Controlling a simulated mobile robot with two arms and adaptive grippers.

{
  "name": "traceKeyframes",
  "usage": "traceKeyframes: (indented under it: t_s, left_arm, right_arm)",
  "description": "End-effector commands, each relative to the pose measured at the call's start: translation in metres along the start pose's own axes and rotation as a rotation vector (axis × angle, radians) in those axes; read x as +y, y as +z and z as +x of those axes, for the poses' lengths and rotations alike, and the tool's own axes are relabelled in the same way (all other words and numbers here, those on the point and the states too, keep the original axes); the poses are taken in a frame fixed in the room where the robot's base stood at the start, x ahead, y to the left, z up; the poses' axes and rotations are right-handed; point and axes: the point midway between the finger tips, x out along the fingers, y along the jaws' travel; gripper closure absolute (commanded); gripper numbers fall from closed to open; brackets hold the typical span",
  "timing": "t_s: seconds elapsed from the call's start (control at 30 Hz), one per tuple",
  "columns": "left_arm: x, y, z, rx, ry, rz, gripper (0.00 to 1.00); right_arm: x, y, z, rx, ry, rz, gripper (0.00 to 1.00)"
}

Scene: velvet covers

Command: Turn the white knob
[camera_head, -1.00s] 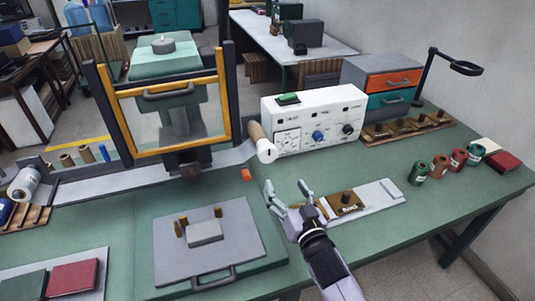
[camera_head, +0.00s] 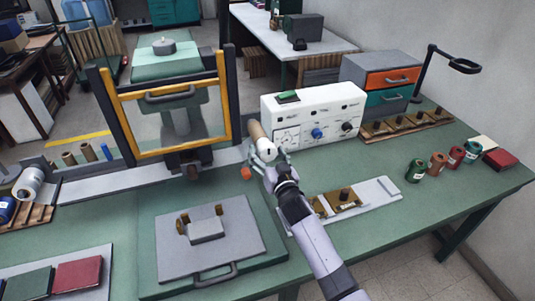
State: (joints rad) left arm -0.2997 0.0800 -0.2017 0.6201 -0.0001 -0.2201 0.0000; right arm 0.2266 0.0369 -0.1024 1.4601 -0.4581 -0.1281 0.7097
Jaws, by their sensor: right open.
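A white control box (camera_head: 318,112) stands on the green bench, with a blue knob (camera_head: 317,133) and a black knob (camera_head: 347,127) on its front. A pale dial (camera_head: 288,137) at the front's left is too small to make out. Beside the box's left end is a tan roll (camera_head: 255,131); its white round end is now largely hidden by my right gripper. My right gripper (camera_head: 267,151) is open with its fingers at this white end, low and left of the dial; contact cannot be told. My left gripper is out of view.
A yellow-framed clear guard (camera_head: 178,130) stands left of the gripper. A grey plate with a handle (camera_head: 184,262) lies in front. A pale tray (camera_head: 384,193) lies right of my arm. Several spools stand farther right.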

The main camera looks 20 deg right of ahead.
Motion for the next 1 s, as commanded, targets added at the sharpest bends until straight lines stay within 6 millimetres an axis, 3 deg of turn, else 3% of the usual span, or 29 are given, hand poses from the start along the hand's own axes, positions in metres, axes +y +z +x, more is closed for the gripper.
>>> traceKeyframes:
  t_s: [0.13, 0.83, 1.0]
  left_arm:
    - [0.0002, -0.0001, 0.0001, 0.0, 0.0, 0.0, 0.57]
    - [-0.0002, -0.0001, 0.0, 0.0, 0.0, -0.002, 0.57]
    - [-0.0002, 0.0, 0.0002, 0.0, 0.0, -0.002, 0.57]
  right_arm:
    - [-0.0001, 0.0001, -0.0002, 0.0, 0.0, 0.0, 0.32]
    - [-0.0003, 0.0002, -0.0006, 0.0, -0.001, 0.0, 0.78]
    - [-0.0003, 0.0003, -0.0006, 0.0, -0.001, -0.006, 0.8]
